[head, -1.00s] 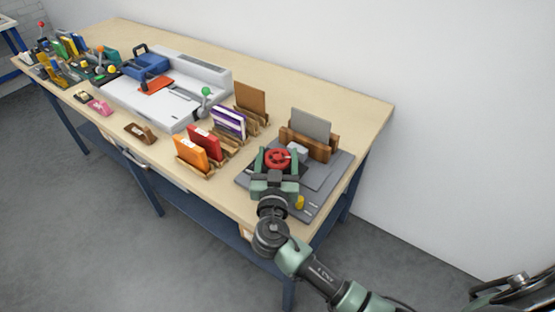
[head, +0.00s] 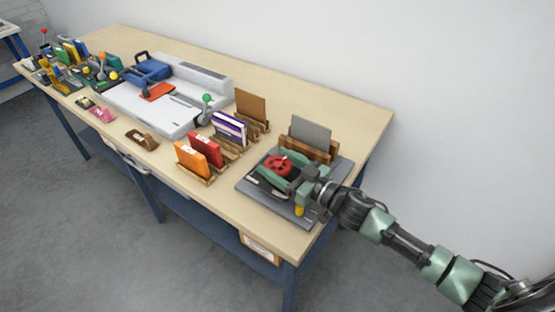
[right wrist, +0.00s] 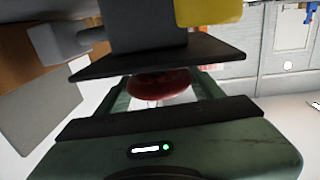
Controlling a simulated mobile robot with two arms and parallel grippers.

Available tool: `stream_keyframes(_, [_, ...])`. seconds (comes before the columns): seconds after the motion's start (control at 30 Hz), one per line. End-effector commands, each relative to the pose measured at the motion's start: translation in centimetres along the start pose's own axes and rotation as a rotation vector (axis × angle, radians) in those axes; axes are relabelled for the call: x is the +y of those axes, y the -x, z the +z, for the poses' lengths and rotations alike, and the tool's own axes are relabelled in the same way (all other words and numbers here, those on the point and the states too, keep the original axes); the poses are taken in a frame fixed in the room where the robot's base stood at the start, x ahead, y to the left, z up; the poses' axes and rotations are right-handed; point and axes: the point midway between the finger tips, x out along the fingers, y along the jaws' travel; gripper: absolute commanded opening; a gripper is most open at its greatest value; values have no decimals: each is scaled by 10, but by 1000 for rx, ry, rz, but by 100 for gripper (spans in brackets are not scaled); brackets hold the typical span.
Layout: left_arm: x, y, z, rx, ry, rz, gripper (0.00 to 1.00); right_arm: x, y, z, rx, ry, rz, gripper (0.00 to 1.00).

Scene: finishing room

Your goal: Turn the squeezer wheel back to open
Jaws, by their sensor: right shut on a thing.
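The red squeezer wheel (head: 272,168) is on top of the squeezer, a flat grey press (head: 318,208) at the right end of the table. My right gripper (head: 281,168) reaches in from the right, with its green fingers on either side of the wheel, shut on it. In the right wrist view the wheel (right wrist: 160,83) shows between the fingers; part of it is hidden. My left gripper is not in view.
Behind the press, a wooden holder (head: 323,153) bears a grey board (head: 311,132). Left of it stand holders with orange (head: 190,159), red (head: 205,148) and purple (head: 229,126) items. A white machine (head: 150,112) is further left. The table's right back corner is bare.

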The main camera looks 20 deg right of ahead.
Motion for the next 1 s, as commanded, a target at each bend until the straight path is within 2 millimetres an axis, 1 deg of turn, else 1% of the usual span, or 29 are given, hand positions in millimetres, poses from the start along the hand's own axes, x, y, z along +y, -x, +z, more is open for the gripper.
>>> stream_keyframes(0.03, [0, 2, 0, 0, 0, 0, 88, 4, 0, -3, -1, 10, -42, 26])
stream_keyframes(0.17, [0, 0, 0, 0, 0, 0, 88, 5, -1, -2, -1, 12, -164, 26])
stream_keyframes(0.37, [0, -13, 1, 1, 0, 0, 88, 5, -2, 1, 1, 10, -353, 26])
stream_keyframes(0.7, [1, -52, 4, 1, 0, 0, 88, 2, -2, 5, 2, 7, -647, 27])
stream_keyframes(0.9, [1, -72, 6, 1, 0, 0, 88, 1, -2, 4, 3, 4, -772, 27])
stream_keyframes(1.0, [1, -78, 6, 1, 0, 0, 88, 1, -1, 3, 2, 4, -815, 27])
